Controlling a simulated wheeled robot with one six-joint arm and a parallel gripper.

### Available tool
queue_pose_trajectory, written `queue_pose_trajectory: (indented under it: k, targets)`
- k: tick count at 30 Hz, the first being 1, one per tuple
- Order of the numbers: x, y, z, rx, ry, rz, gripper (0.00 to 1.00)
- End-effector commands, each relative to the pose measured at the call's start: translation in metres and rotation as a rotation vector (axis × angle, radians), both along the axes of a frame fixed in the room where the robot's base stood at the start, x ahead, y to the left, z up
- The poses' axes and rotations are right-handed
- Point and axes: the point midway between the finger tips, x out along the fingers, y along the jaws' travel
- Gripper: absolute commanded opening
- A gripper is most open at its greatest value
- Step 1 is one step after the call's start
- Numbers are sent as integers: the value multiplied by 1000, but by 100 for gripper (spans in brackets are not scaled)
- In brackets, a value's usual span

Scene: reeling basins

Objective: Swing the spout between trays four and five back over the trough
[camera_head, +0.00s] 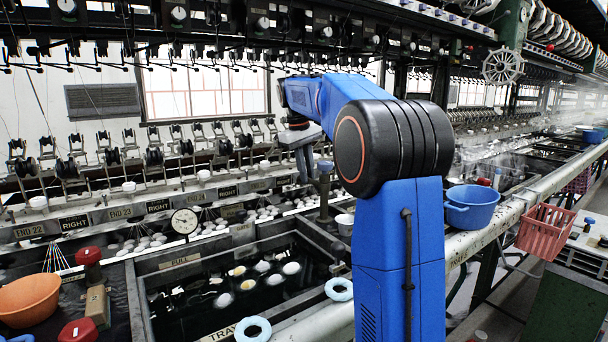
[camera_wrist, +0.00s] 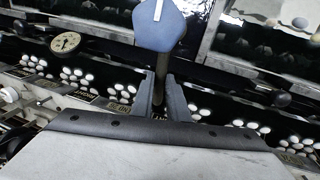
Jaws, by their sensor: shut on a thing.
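My gripper (camera_wrist: 161,95) points down past the near tray in the wrist view, its two grey fingers closed around a dark rod, the spout (camera_wrist: 162,65). A blue rounded cap (camera_wrist: 160,28) with a white mark sits at the far end of this rod. In the head view my gripper (camera_head: 304,165) is left of my blue arm, beside a dark upright post with a blue-grey cap (camera_head: 325,166). I cannot tell which way the spout's outlet points. The trough is not clearly identifiable.
A dark water tray (camera_head: 180,290) with white cocoons lies in front, marked FULL. A round dial (camera_head: 184,221) stands behind it. Pale blue rings (camera_head: 339,289) rest on the front rim. An orange bowl (camera_head: 28,299), blue tub (camera_head: 471,207) and red basket (camera_head: 545,233) stand at the sides.

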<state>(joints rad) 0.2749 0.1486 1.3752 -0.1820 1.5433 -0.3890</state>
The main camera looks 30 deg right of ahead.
Motion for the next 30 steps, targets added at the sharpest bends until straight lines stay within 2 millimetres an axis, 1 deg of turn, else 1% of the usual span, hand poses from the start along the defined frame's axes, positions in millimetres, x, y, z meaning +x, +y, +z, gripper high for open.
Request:
queue_pose_trajectory:
  k: [9, 21, 22, 23, 24, 30]
  targets:
    - [1, -6, 1, -1, -1, -73, 0]
    - [1, -6, 1, -1, -2, -78, 0]
    - [1, -6, 1, -1, -2, -78, 16]
    - [1, -6, 1, -1, -2, -78, 23]
    - [1, -6, 1, -1, -1, -78, 33]
    - [1, -6, 0, 0, -1, -78, 33]
